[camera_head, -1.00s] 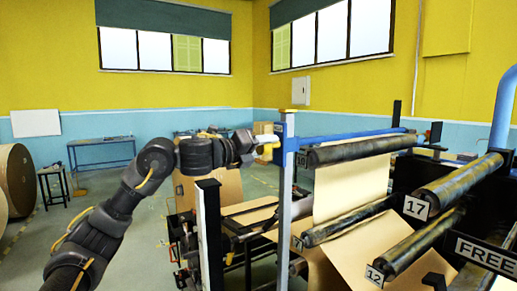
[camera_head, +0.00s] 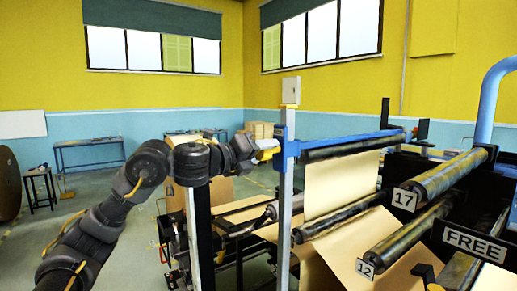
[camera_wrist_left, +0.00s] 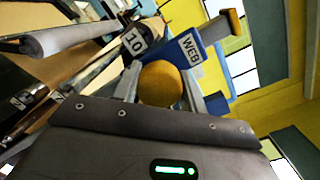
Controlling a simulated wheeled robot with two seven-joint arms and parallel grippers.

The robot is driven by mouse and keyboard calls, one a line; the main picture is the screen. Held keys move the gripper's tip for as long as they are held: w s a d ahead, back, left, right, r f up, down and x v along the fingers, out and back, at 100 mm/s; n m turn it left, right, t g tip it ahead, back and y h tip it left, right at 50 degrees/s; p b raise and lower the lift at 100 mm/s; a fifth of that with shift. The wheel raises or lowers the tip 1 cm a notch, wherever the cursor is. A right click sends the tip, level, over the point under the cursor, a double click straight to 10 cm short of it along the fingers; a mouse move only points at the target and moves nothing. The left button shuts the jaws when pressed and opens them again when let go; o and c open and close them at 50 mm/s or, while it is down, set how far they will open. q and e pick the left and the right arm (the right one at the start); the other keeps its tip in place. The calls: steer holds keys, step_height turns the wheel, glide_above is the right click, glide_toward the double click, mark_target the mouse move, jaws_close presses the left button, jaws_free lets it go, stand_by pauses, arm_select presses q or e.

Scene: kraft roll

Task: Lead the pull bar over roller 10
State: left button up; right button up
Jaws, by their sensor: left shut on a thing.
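The blue pull bar (camera_head: 345,140) stretches level across the machine in the head view. Its near end has a yellow knob (camera_wrist_left: 160,83) and a blue block lettered WEB (camera_wrist_left: 190,48). My left gripper (camera_head: 268,150) is shut on this knob, with one finger on each side in the left wrist view (camera_wrist_left: 161,90). Dark roller 10 (camera_head: 345,152) lies close under and along the bar in the head view. I cannot tell whether they touch. Its number plate shows in the left wrist view (camera_wrist_left: 133,42). Brown kraft paper (camera_head: 335,187) hangs below the roller. My right gripper is out of view.
A tall grey post (camera_head: 287,215) stands under the bar's near end. Roller 17 (camera_head: 445,176) and roller 12 (camera_head: 405,243) lie at the right, with a FREE sign (camera_head: 474,242) beside them. A blue curved pipe (camera_head: 487,100) rises at the far right. Open floor lies at the left.

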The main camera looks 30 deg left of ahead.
arm_select(q)
steer(key=shift+s+d+f, duration=0.25)
steer(key=shift+d+f, duration=0.25)
steer(key=shift+d, duration=0.05)
steer(key=s+d+f+b, duration=0.2)
steer(key=d+f+b, duration=0.2)
steer(key=f, duration=0.5)
steer(key=s+d+f+b, duration=0.3)
steer(key=d+f+b, duration=0.2)
steer(key=f, duration=0.4)
steer(key=s+d+f+b, duration=0.3)
steer(key=d+f+b, duration=0.2)
steer(key=f, duration=0.5)
steer(key=shift+s+b, duration=0.2)
steer(key=shift+b, duration=0.3)
